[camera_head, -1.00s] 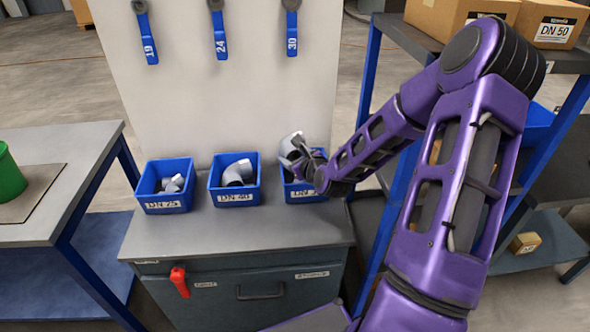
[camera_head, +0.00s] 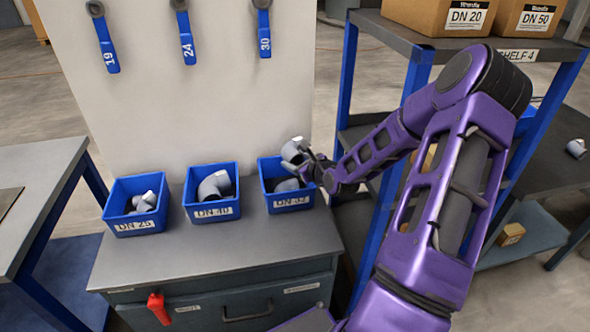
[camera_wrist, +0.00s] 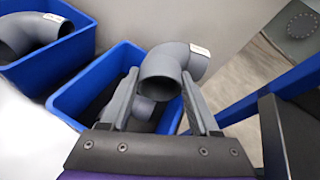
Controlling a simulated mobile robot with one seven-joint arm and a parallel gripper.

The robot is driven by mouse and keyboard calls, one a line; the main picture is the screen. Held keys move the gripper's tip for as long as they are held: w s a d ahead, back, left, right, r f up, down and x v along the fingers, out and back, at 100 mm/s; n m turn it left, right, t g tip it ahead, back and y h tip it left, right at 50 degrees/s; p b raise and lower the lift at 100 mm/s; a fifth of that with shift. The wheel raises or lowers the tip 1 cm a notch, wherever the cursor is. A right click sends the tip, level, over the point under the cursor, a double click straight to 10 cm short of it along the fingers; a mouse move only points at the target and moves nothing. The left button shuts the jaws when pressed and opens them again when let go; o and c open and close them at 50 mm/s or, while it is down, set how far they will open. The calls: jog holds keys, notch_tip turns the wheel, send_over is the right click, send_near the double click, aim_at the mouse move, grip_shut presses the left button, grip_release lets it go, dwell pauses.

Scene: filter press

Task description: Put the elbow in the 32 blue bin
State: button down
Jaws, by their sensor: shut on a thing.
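A grey pipe elbow (camera_wrist: 165,74) with a small white label is between the fingers of my gripper (camera_wrist: 160,100) in the wrist view. In the head view the elbow (camera_head: 293,151) is held above the right-hand blue bin, labelled DN 32 (camera_head: 291,201). My gripper (camera_head: 308,165) is shut on the elbow and reaches in from the right side. In the wrist view the DN 32 bin (camera_wrist: 72,103) lies below and behind the elbow, with grey pieces inside. The elbow and my fingers hide part of the bin's inside.
The DN 40 bin (camera_head: 211,212) and DN 25 bin (camera_head: 137,222) stand to the left on the same cabinet (camera_head: 240,250), holding grey fittings. Blue-handled tools (camera_head: 186,38) hang on the panel behind. A blue-framed shelf (camera_head: 350,90) with cartons stands close on the right.

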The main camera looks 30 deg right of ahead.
jog(key=shift+f, duration=1.2)
jog(key=shift+f, duration=0.3)
jog(key=shift+c, duration=0.6)
grip_release()
jog(key=shift+r, duration=0.2)
jog(key=shift+s+r, duration=0.2)
jog(key=p+v, duration=0.2)
jog(key=v, duration=0.9)
jog(key=shift+s+p, duration=0.25)
jog(key=shift+p, duration=0.05)
